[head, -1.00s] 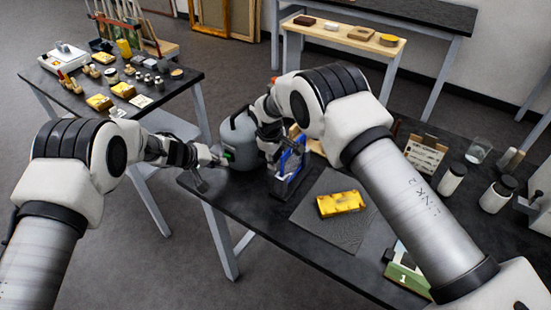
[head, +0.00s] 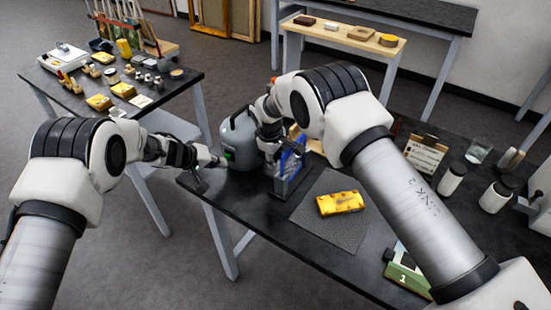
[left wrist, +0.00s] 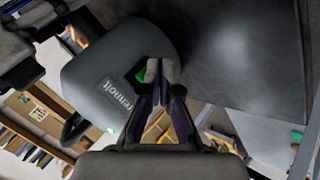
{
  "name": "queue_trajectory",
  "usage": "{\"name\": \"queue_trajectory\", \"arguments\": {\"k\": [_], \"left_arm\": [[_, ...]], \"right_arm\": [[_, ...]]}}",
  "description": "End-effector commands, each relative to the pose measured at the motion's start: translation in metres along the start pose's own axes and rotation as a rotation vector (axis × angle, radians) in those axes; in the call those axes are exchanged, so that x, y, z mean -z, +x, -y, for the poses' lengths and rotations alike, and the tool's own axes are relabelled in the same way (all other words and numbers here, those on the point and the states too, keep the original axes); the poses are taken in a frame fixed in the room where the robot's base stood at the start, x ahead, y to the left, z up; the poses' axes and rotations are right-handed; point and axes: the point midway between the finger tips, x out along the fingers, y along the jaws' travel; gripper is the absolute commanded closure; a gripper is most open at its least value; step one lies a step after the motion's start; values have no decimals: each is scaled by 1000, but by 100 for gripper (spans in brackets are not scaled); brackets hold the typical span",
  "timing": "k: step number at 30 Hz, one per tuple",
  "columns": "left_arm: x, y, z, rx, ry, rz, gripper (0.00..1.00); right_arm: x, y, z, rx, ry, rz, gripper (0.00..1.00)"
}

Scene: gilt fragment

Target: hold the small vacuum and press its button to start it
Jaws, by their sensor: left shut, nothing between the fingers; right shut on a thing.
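The small vacuum (head: 240,140) is a rounded grey body on the near-left part of the dark workbench. In the left wrist view its grey side (left wrist: 110,85) carries the lettering "rennolt". A green button (left wrist: 141,75) shows there, partly hidden behind my left fingertips. My left gripper (head: 221,161) is shut and empty, its tips at the vacuum's side by the button. I cannot tell whether they touch it. My right gripper (head: 268,143) is at the vacuum's right side, shut on it; the grip itself is mostly hidden.
A dark rack with blue parts (head: 289,172) stands close right of the vacuum. A yellow piece (head: 341,203) lies on a grey mat (head: 327,238). Jars (head: 452,180) stand further right. A cluttered side table (head: 193,76) stands at left, across a floor gap.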

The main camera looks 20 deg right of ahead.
Motion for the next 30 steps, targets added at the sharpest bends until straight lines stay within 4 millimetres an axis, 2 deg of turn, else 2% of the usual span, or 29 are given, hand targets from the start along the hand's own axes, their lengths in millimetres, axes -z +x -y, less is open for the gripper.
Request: {"name": "queue_trajectory", "arguments": {"k": [8,22,30], "left_arm": [[-1,-2,2,0,-1,0,100],[-28,-38,29,1,-3,1,100],[-31,-42,31,0,0,0,100]], "right_arm": [[-1,2,1,3,0,3,100],[-1,2,1,2,0,3,100],[-1,2,1,2,0,3,100]]}}
